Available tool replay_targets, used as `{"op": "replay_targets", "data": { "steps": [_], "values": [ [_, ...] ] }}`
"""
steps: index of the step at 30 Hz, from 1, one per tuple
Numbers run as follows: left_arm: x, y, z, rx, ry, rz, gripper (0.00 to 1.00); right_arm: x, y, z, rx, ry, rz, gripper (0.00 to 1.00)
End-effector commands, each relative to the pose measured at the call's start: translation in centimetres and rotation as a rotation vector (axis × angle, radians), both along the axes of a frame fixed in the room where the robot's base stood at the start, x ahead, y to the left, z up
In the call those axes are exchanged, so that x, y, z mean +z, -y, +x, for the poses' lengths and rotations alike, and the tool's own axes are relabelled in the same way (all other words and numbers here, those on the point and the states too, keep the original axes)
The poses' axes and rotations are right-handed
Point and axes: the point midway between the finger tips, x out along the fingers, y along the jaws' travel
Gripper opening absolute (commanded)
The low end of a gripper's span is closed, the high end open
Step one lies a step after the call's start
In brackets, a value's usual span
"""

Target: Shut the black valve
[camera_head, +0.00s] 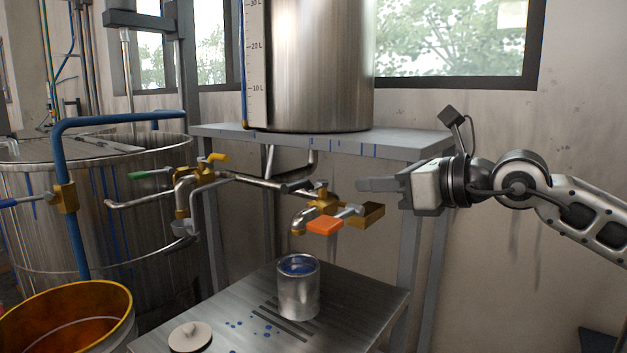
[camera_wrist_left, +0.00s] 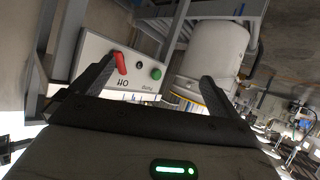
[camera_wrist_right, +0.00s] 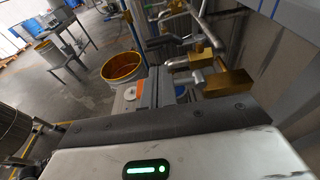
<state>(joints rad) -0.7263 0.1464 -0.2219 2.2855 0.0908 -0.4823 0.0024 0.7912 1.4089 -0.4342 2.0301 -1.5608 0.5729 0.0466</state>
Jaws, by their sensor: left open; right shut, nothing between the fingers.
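A short black lever (camera_head: 297,186) lies along the steel pipe just left of a brass valve body (camera_head: 322,201); it looks like the black valve's handle, but its exact setting is hard to tell. An orange handle (camera_head: 325,225) sits below that body, with a brass block (camera_head: 372,215) to its right. My right gripper (camera_head: 360,185) is shut and empty, to the right of the brass valve body and apart from the lever. In the right wrist view its fingers (camera_wrist_right: 154,88) hide part of the fittings. My left gripper (camera_wrist_left: 157,92) is open and empty, outside the head view.
A metal can with blue paint (camera_head: 298,290) stands under the spout on a steel table (camera_head: 365,300). A steel tank (camera_head: 320,70) stands on a grey shelf (camera_head: 415,142) above. Green (camera_head: 150,174) and yellow (camera_head: 217,157) handles are on the left. A panel (camera_wrist_left: 95,50) faces my left gripper.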

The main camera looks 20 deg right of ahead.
Motion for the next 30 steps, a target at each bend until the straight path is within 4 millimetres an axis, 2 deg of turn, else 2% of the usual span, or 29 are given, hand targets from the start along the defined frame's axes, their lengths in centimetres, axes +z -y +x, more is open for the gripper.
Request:
{"op": "replay_targets", "data": {
  "steps": [1,9,15,21,30],
  "values": [
    [0.6,0.0,0.0,0.001,-0.005,0.000,1.00,0.4,-0.6,0.8,0.005,0.001,0.006,0.00],
    [1.0,-0.1,0.3,0.006,-0.022,-0.001,1.00,-0.9,-3.5,5.6,0.003,0.001,0.007,0.00],
    [1.2,-0.1,0.2,0.011,-0.033,-0.004,1.00,-1.7,-5.1,8.4,0.002,0.000,0.003,0.00],
    [1.1,-0.2,0.2,0.012,-0.038,-0.005,1.00,-2.1,-5.8,9.7,0.000,0.001,0.001,0.00],
    [0.9,-0.2,0.1,0.013,-0.043,-0.003,1.00,-2.3,-5.9,9.9,0.000,0.000,0.000,0.00]
  ]
}}
